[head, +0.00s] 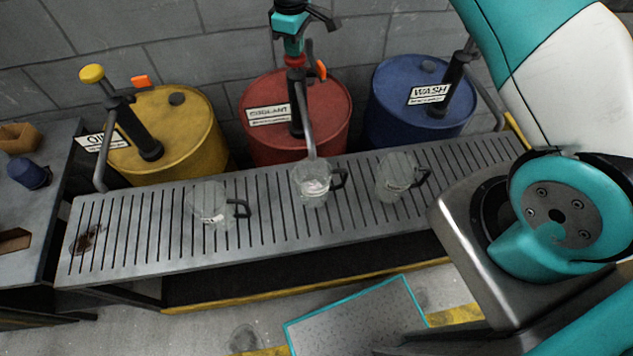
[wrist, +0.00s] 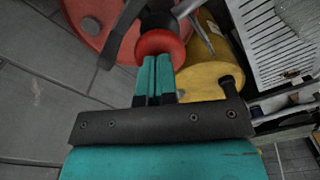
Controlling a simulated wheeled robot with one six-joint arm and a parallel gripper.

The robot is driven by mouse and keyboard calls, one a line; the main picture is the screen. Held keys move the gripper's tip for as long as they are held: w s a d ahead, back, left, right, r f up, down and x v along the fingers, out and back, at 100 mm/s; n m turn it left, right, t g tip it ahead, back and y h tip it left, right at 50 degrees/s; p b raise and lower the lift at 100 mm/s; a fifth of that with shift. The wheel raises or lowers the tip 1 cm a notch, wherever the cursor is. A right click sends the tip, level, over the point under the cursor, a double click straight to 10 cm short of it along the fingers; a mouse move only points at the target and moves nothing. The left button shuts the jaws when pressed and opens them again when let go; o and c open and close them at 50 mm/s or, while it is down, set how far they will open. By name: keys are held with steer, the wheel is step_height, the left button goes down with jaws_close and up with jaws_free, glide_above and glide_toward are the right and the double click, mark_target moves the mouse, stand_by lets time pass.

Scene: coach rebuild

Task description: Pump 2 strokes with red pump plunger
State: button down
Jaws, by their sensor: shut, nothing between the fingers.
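The red drum (head: 300,142), labelled COOLANT, stands behind the middle of the slatted bench. Its black pump carries the red plunger knob (head: 296,60) on top, which also shows in the wrist view (wrist: 163,43). My gripper (head: 292,48) is over the knob with its teal fingers shut and empty. In the wrist view the fingertips (wrist: 157,60) overlap the knob; I cannot tell whether they touch it. The pump's grey spout (head: 306,122) comes down to the middle glass mug (head: 313,188). The pump's lower part is partly hidden behind the spout.
A yellow drum (head: 185,135) with a yellow-knobbed pump stands left, a blue WASH drum (head: 395,105) right. More glass mugs stand left (head: 211,205) and right (head: 396,178) on the slatted bench (head: 270,220). An orange tag (head: 320,68) is beside the red pump. A block wall is behind.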

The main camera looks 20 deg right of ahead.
steer(key=shift+r+p, duration=1.85)
steer(key=shift+r, duration=1.35)
steer(key=shift+r, duration=0.1)
step_height(320, 180, up, 6)
steer(key=p, duration=0.4)
steer(key=s+a+r+m+y+b, duration=0.1)
steer(key=s+a+r+b, duration=0.3)
steer(key=s, duration=0.8)
steer(key=s+r+m+y+b, duration=0.1)
steer(key=s+r+y+b, duration=0.15)
steer(key=s+r, duration=0.65)
steer(key=s+f+b, duration=0.1)
steer(key=s+f, duration=0.1)
steer(key=s, duration=0.6)
steer(key=s+f+b, duration=0.1)
steer(key=s+f, duration=0.1)
steer(key=s, duration=0.7)
steer(key=shift+a+f+m+y, duration=0.3)
steer(key=shift+f+m+y, duration=0.05)
steer(key=shift+m, duration=0.05)
